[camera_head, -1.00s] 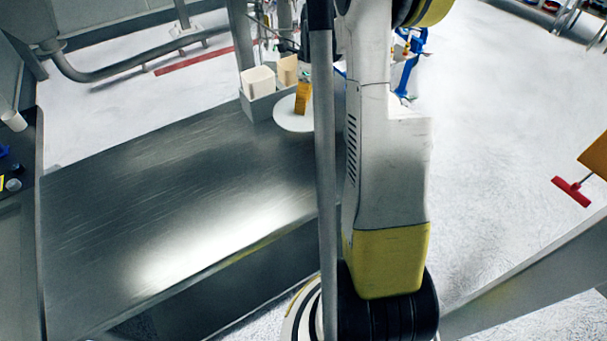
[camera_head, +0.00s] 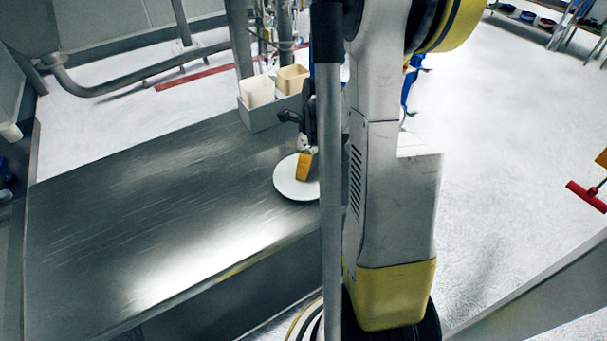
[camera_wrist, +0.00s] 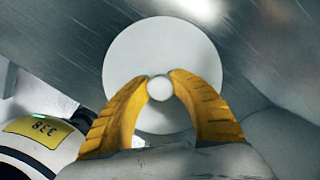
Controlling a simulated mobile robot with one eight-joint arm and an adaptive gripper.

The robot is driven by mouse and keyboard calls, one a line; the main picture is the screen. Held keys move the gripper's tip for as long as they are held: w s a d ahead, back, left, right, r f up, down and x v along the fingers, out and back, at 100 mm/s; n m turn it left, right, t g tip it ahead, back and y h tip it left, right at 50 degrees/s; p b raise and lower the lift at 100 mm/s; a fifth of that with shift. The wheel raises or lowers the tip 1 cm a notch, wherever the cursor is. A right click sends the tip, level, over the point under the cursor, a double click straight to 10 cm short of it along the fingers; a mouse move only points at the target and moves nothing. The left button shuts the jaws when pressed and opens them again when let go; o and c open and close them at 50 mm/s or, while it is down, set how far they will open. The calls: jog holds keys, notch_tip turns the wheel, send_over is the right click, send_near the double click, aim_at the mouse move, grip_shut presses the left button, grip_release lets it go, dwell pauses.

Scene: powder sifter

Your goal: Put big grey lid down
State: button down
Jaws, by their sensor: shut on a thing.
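The big grey lid (camera_head: 290,184) is a pale flat disc near the right part of the metal table, by its front edge in the head view. My gripper (camera_head: 304,165) is above it, with an orange finger showing. In the wrist view the lid (camera_wrist: 140,55) lies flat beyond the fingers. My gripper (camera_wrist: 160,88) has its two orange fingertips closed around the round knob (camera_wrist: 160,88) at the lid's middle. I cannot tell whether the lid touches the table or is held just above it. A grey pole and my arm cover the lid's right side in the head view.
The metal table (camera_head: 130,220) is bare to the left of the lid. A grey box (camera_head: 262,115) with two cream containers (camera_head: 257,91) (camera_head: 292,78) stands behind the lid at the table's far end. A grey pole (camera_head: 330,220) stands beside my arm.

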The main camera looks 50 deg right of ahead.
jog(key=shift+f, duration=0.45)
jog(key=shift+f, duration=0.1)
jog(key=shift+f, duration=0.15)
jog(key=c, duration=1.2)
grip_release()
jog(key=shift+r, duration=0.2)
notch_tip(320, 180, up, 12)
jog(key=s+p, duration=0.2)
jog(key=p, duration=0.2)
jog(key=s+a+r+n+t, duration=0.1)
jog(key=a+r+n+t, duration=0.1)
jog(key=a+n, duration=0.6)
jog(key=s+a+r+n+t, duration=0.1)
jog(key=a+r+n, duration=0.4)
jog(key=a+n, duration=0.4)
jog(key=s+a+r+n+t+h, duration=0.1)
jog(key=a+r+n+t, duration=0.1)
jog(key=a+n, duration=0.6)
jog(key=shift+s+a+r+n+t, duration=0.1)
jog(key=shift+r+n, duration=0.15)
jog(key=shift+n, duration=0.55)
jog(key=shift+s+a+r+n+t, duration=0.1)
jog(key=shift+r+n, duration=0.1)
jog(key=shift+n, duration=0.6)
jog(key=shift+s+a+r+n+t, duration=0.1)
jog(key=shift+r+n, duration=0.15)
jog(key=shift+n, duration=0.55)
